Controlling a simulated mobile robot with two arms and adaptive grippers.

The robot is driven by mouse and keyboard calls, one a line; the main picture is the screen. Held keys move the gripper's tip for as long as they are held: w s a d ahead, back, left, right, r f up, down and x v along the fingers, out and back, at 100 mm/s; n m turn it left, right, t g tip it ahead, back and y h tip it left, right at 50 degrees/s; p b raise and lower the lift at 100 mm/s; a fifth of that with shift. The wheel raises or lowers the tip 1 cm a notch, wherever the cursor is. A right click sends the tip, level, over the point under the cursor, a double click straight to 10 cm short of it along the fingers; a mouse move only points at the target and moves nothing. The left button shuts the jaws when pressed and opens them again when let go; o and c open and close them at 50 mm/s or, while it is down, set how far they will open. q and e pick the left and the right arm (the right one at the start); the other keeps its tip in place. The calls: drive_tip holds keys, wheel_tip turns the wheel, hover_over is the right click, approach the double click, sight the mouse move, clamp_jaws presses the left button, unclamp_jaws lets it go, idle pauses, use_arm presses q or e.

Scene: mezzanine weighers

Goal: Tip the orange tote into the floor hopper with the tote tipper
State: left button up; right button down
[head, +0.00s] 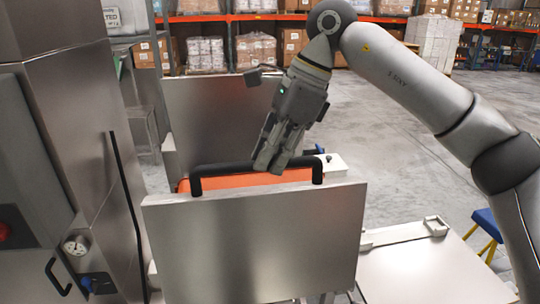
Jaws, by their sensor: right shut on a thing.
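The orange tote (236,181) shows only as a strip of its top between two upright steel panels; the front panel (255,240) hides the rest. A black bar handle (225,168) stands along the top edge of this front panel. My right gripper (269,165) reaches down from the upper right and is shut on the black handle, just right of its middle. The back panel (215,118) rises behind the tote. These panels look like part of the tote tipper. I cannot make out the floor hopper for certain. My left gripper is not in view.
A tall steel cabinet (55,130) with a gauge (76,245) and a red button (4,232) stands close on the left. A low pale platform (425,272) lies at the lower right, with a blue stool (489,222) beyond. Open concrete floor stretches right, toward stocked racks.

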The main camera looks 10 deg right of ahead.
drive_tip(key=s+f+t+b, duration=0.3)
drive_tip(key=s+f+b, duration=0.3)
drive_tip(key=s+b, duration=0.4)
drive_tip(key=s+f+n+t+b, duration=0.1)
drive_tip(key=s+f+t+b, duration=0.2)
drive_tip(key=s+f+b, duration=0.3)
drive_tip(key=shift+s+t+b, duration=0.3)
drive_tip(key=shift+s+b, duration=1.85)
drive_tip(key=shift+b, duration=2.5)
